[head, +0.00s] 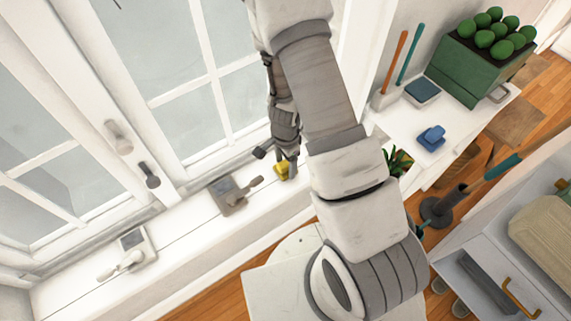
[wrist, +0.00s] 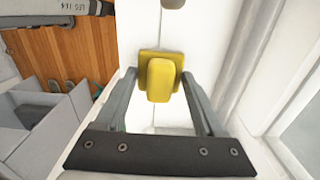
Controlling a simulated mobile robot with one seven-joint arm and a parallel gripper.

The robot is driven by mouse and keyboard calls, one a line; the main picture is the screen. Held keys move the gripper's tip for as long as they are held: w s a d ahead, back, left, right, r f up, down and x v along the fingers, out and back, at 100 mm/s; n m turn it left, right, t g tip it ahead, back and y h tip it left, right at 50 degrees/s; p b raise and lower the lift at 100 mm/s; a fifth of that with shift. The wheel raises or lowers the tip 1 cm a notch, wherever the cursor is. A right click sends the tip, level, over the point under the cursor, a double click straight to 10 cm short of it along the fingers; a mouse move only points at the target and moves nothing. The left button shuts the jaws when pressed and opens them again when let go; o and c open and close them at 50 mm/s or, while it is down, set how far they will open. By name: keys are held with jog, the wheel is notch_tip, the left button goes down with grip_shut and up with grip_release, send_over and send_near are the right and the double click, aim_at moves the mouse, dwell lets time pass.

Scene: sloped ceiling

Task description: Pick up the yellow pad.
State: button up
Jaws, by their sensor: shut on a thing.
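The yellow pad (wrist: 160,80) is between the two fingers of my gripper (wrist: 160,92) in the wrist view, over the white windowsill. It has a square yellow base with a raised block on top. In the head view the yellow pad (head: 282,171) shows at the tip of my gripper (head: 286,160), just above or on the sill, partly hidden by the fingers. My gripper is shut on the pad. I cannot tell whether the pad touches the sill.
The white windowsill (head: 185,235) carries a grey handled device (head: 235,193) and a white one (head: 130,250) to the left. White window frames stand behind. A white shelf to the right holds a blue object (head: 432,137) and a green crate (head: 462,70). A small plant (head: 398,162) is near my arm.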

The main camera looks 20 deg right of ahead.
aim_at(285, 163)
notch_tip(285, 163, up, 3)
jog(key=shift+r+p, duration=0.1)
jog(key=shift+p, duration=0.5)
jog(key=s+d+r, duration=0.6)
jog(key=d+r, duration=0.1)
jog(key=d, duration=0.3)
jog(key=shift+p, duration=0.45)
